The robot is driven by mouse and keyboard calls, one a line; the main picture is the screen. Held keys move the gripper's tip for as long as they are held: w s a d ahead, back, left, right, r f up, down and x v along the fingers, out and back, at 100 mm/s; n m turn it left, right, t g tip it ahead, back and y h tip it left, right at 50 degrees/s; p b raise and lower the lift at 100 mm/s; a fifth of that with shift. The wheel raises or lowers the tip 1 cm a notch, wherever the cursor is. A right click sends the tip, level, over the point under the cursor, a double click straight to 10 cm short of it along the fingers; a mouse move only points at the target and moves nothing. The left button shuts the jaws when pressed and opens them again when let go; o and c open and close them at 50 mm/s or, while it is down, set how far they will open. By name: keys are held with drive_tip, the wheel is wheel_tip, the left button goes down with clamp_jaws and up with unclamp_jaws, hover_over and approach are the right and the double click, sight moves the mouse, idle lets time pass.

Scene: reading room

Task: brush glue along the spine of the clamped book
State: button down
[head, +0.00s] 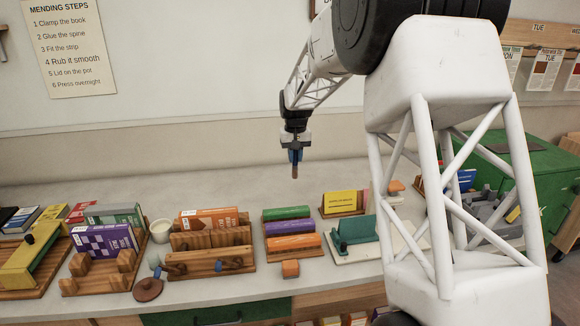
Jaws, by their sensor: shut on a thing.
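My gripper (296,140) is shut on a small blue-handled tool with a brown lower end, which looks like the brush (295,170). It hangs upright, tip down, in the air above the back of the bench, apart from everything. An orange book (209,213) stands between wooden boards in a wooden clamp (208,259) with screws at its front. The book is left of and below my gripper in the picture. A white cup (161,230), perhaps the glue pot, stands just left of the clamp. Its contents and any glue on the brush are too small to tell.
A purple book (103,240) sits in a wooden stand to the left. A brown round paddle (148,289) lies near the front edge. Coloured rolls (291,227) and a teal device (355,230) stand right of the clamp. The back of the bench is clear.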

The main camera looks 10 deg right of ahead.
drive_tip(key=a+f, duration=0.3)
drive_tip(key=a, duration=1.3)
drive_tip(key=s+a+f, duration=0.1)
drive_tip(key=a+f, duration=0.2)
drive_tip(key=a, duration=1.3)
drive_tip(key=a+f, duration=0.2)
drive_tip(key=a, duration=1.4)
drive_tip(key=shift+s+a+f, duration=0.15)
drive_tip(key=shift+a+f, duration=0.1)
drive_tip(key=shift+f, duration=0.15)
drive_tip(key=shift+f, duration=0.2)
drive_tip(key=shift+f, duration=2.8)
drive_tip(key=shift+f, duration=0.65)
drive_tip(key=shift+r, duration=0.1)
